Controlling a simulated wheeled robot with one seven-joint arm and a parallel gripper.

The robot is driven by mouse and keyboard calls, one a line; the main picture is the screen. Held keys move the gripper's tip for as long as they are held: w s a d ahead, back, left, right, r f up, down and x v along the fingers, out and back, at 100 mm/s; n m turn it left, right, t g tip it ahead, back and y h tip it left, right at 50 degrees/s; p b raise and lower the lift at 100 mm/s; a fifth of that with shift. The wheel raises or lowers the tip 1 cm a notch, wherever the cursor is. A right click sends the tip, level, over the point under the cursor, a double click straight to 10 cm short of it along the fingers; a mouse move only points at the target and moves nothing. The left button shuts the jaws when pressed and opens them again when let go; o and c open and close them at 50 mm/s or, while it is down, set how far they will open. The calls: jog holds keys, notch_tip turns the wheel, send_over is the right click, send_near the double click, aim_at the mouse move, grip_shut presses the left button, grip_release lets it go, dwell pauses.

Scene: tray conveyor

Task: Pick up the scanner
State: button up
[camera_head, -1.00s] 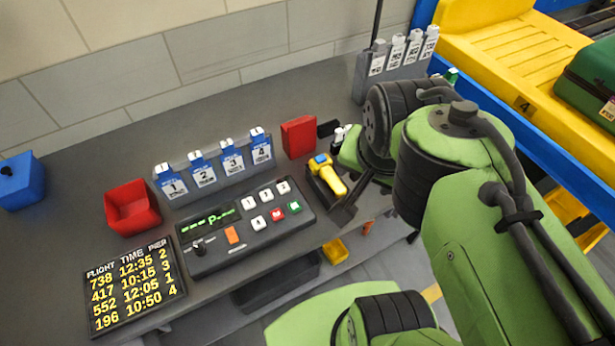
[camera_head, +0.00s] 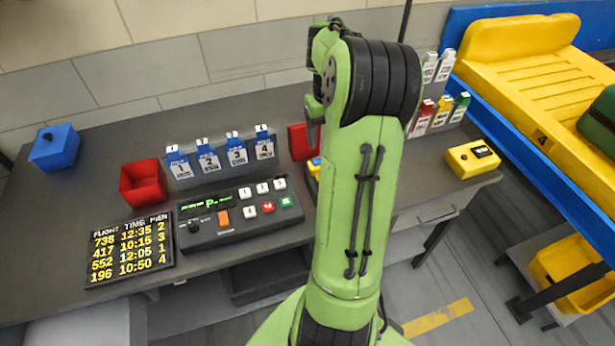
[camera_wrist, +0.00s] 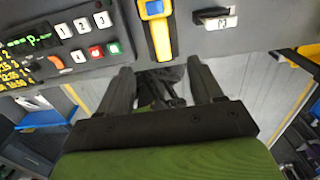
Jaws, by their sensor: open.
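The scanner (camera_wrist: 157,30) is yellow with a blue-framed screen. In the wrist view it lies on the counter at the top middle, handle pointing toward me. In the head view only a small blue and yellow bit of it (camera_head: 314,165) shows beside my arm, which hides the rest. My gripper (camera_wrist: 161,75) is open and empty in the wrist view. Its two fingers are spread to either side of the scanner's line, with the scanner's handle end just beyond the fingertips. My gripper is hidden behind the arm in the head view.
The keypad console (camera_head: 240,210) lies left of the scanner, with a red block (camera_head: 299,141) behind it. A small white-topped item (camera_wrist: 216,18) is to the scanner's right. A yellow box (camera_head: 471,159) sits at the counter's right end, near the yellow conveyor (camera_head: 530,75).

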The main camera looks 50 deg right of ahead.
notch_tip(320, 180, down, 15)
jog(key=b, duration=0.2)
jog(key=shift+s+b, duration=0.15)
jog(key=shift+b, duration=0.25)
jog(key=shift+a+r, duration=0.1)
jog(key=shift+r, duration=0.05)
grip_shut()
